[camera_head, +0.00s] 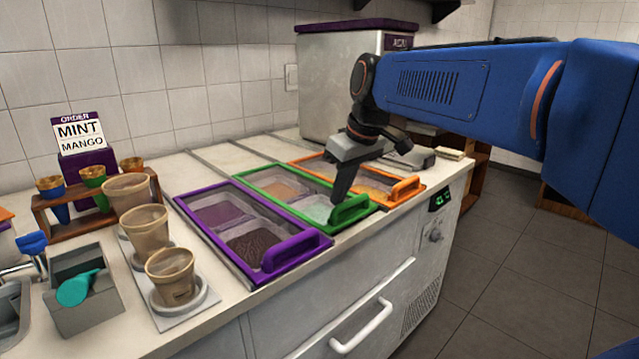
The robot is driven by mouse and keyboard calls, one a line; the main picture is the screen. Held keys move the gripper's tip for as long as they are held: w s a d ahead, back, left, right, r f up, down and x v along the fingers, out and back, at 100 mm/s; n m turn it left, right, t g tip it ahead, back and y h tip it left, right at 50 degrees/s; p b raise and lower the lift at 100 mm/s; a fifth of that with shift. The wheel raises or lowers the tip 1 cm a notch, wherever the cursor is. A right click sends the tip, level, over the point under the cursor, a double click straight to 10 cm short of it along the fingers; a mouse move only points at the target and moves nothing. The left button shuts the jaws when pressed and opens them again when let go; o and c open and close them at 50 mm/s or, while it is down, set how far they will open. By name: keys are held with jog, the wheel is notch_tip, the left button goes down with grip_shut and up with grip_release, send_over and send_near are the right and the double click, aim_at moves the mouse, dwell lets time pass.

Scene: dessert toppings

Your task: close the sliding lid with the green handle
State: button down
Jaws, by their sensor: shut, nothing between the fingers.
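The lid with the green handle (352,209) is a green-framed clear panel in the counter, between the purple and orange ones. Its handle sits at the front edge of the counter. Pale and orange-brown contents show through or within its frame, and I cannot tell how far the lid is slid. My gripper (341,198) is shut and empty, pointing down, with its tip right by the green handle on its left part. I cannot tell whether it touches the handle. My wrist hides part of the frame's right side.
A purple-framed lid (297,250) lies to the left and an orange-framed lid (404,190) close to the right. Cup stacks (171,275) and a cone rack (98,200) stand on the left counter. A steel machine (340,75) stands behind.

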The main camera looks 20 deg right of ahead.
jog(key=s, duration=0.1)
jog(key=s+d, duration=0.1)
jog(key=shift+s, duration=0.45)
jog(key=shift+s+f, duration=0.1)
jog(key=w, duration=0.1)
jog(key=w+r, duration=0.1)
jog(key=w+a+r, duration=0.1)
jog(key=w, duration=0.1)
jog(key=a+v, duration=0.1)
jog(key=v, duration=0.8)
jog(key=shift+d, duration=0.45)
jog(key=shift+s, duration=0.2)
